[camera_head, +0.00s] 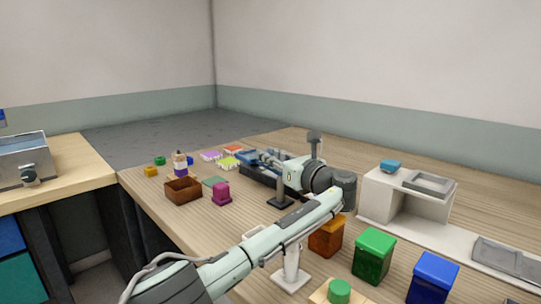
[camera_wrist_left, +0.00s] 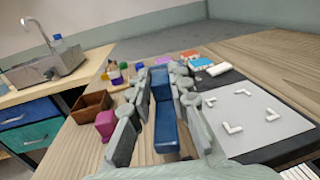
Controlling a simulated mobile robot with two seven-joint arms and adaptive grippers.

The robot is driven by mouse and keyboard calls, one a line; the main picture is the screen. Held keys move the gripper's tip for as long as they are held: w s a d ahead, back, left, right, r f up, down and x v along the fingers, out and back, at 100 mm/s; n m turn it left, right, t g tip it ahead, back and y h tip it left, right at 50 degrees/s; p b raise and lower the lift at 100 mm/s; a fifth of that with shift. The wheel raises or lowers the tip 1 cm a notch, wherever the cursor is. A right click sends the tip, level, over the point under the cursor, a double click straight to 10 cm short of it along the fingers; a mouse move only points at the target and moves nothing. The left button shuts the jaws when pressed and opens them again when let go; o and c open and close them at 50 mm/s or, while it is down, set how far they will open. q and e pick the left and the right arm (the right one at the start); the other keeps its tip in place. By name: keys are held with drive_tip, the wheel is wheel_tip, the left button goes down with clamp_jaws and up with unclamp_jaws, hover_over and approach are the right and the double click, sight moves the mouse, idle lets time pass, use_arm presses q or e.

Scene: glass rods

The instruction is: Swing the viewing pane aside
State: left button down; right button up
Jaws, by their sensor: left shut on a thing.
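My left arm comes in from the lower left in the head view. Its gripper (camera_head: 258,158) is over the far part of the wooden table, at a dark tray-like object. In the left wrist view the gripper (camera_wrist_left: 161,84) has its grey fingers on both sides of a long blue piece (camera_wrist_left: 166,130) and is shut on it. Blue also shows by the fingertips in the head view (camera_head: 246,156). I cannot tell a clear viewing pane, nor whether the blue piece belongs to it. My right gripper is not in view.
A brown box (camera_head: 183,190) and a magenta block (camera_head: 221,194) stand left of the gripper. Green (camera_head: 373,256) and blue (camera_head: 433,278) bins stand in front, with a white stand (camera_head: 408,197) at right. A grey plate with white corner pieces (camera_wrist_left: 252,122) lies right of the fingers.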

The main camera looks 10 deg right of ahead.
use_arm(q)
drive_tip(key=c, duration=1.4)
unclamp_jaws()
wheel_tip(320, 180, up, 10)
drive_tip(key=shift+f, duration=0.1)
